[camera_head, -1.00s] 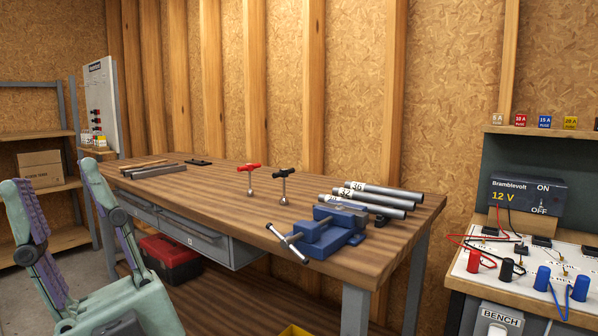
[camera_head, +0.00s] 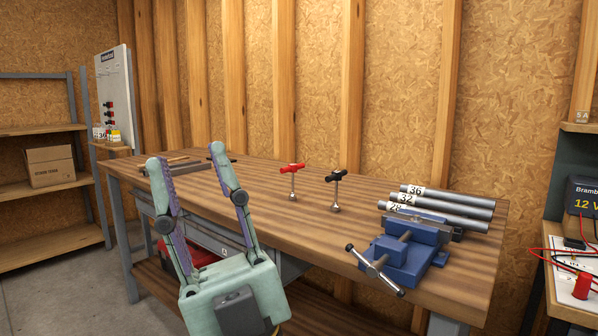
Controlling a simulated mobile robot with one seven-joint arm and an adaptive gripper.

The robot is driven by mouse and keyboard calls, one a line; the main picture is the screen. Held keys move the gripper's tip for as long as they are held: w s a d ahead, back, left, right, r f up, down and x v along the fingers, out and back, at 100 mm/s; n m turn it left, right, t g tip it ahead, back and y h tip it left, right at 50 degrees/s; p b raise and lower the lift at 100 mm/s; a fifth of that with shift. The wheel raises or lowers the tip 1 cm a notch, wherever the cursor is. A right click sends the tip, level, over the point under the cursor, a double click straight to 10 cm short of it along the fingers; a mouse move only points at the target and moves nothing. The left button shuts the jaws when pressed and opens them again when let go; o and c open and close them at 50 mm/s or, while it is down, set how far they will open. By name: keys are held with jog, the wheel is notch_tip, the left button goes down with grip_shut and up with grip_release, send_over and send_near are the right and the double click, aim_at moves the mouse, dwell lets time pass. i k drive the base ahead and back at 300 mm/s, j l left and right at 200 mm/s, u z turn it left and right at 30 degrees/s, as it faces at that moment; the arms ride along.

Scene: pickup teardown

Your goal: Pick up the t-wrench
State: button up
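Two T-handled wrenches stand upright on the wooden workbench (camera_head: 300,222): a red-handled t-wrench (camera_head: 292,169) and, to its right, a black-handled t-wrench (camera_head: 337,175). Each has a thin metal shank with a wider metal end on the bench top. My gripper (camera_head: 185,160) is open and empty, its two fingers spread wide and pointing up in the picture. It is at the left front of the bench, to the left of both wrenches and apart from them. Its palm hides part of the bench's front.
A blue vise (camera_head: 402,255) sits at the bench's right front, its bar sticking out forward. Several grey pipes (camera_head: 465,212) lie behind it. Flat bars (camera_head: 190,187) lie at the left end. A power-supply bench (camera_head: 565,285) stands at right.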

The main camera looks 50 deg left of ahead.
aim_at(293, 168)
jog(key=j+z, duration=0.1)
jog(key=j, duration=0.5)
jog(key=k+j, duration=0.1)
jog(key=j, duration=0.5)
jog(key=j+z, duration=0.15)
jog(key=j, duration=0.45)
jog(key=k+j+z, duration=0.1)
jog(key=j, duration=0.5)
jog(key=k+j, duration=0.1)
jog(key=j, duration=0.9)
jog(key=k+j, duration=0.15)
jog(key=j, duration=0.35)
jog(key=k+j, duration=0.1)
jog(key=j, duration=0.4)
jog(key=i, duration=1)
